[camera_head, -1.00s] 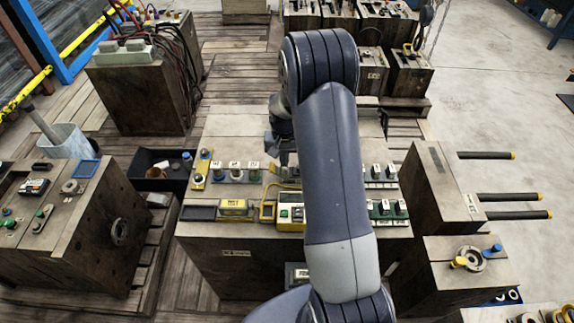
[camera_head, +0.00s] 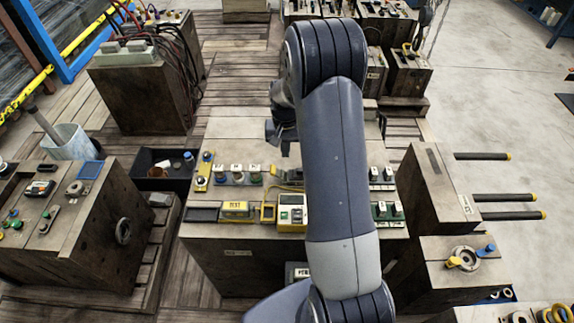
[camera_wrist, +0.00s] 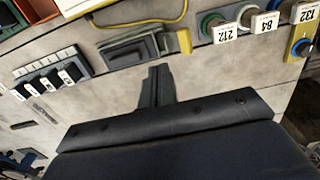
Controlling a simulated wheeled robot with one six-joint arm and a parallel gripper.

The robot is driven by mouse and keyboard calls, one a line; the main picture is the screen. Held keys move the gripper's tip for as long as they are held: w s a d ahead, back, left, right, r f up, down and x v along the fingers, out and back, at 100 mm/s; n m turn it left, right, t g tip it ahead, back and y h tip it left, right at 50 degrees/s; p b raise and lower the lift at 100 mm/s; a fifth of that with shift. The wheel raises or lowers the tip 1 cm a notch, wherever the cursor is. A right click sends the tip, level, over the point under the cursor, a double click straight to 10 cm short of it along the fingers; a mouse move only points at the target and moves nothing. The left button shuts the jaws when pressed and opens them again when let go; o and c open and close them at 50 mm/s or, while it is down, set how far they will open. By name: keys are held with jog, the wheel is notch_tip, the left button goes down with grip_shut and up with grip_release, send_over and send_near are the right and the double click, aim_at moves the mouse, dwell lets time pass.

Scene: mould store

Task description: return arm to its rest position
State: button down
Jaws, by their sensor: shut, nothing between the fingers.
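My arm rises from the bottom of the head view and bends over the wooden bench block (camera_head: 225,130). My gripper (camera_head: 285,151) hangs left of the upper arm link, above the bench top and behind the row of controls, partly hidden by my arm. In the wrist view my gripper (camera_wrist: 154,72) shows as dark fingers closed together with nothing between them. It is apart from the bench surface below it.
Wooden blocks stand left (camera_head: 60,245) and right (camera_head: 437,190); black bars (camera_head: 510,215) jut from the right one. A black bin (camera_head: 150,183) sits left.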

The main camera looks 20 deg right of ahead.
jog(key=shift+r, duration=0.55)
jog(key=shift+f, duration=0.1)
notch_tip(320, 180, down, 7)
jog(key=b, duration=0.4)
jog(key=shift+w+a, duration=0.1)
jog(key=shift+a, duration=0.1)
